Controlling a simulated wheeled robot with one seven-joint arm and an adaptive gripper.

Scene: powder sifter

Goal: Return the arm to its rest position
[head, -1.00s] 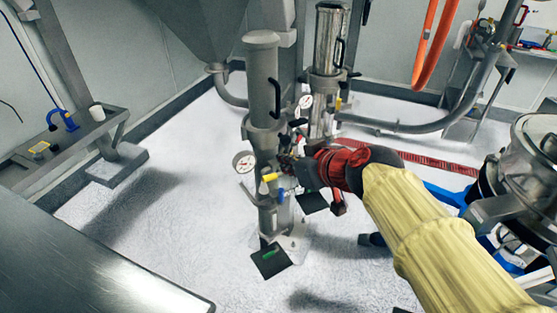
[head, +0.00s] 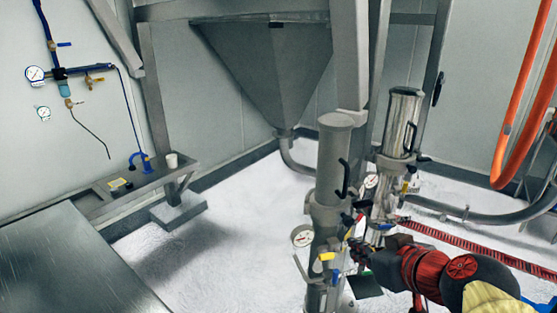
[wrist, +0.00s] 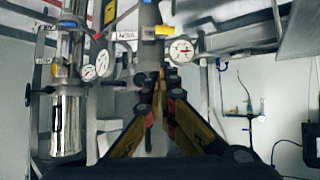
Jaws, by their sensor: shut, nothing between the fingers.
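My gripper (head: 362,254) is at the lower right of the head view, with my red and yellow arm behind it. It is beside the grey cylindrical column (head: 335,175), near its valves and gauge. In the wrist view my gripper (wrist: 158,82) has its fingers together with nothing between them. It points toward the grey column (wrist: 149,20) and its yellow-handled valve (wrist: 163,31). I cannot tell from these views whether the fingers touch the column.
A round gauge (head: 302,236) sticks out left of the column. A shiny steel cylinder (head: 402,122) stands behind it. A hopper (head: 270,75) hangs above. A metal table (head: 60,265) fills the lower left. White floor (head: 215,255) lies open between table and column.

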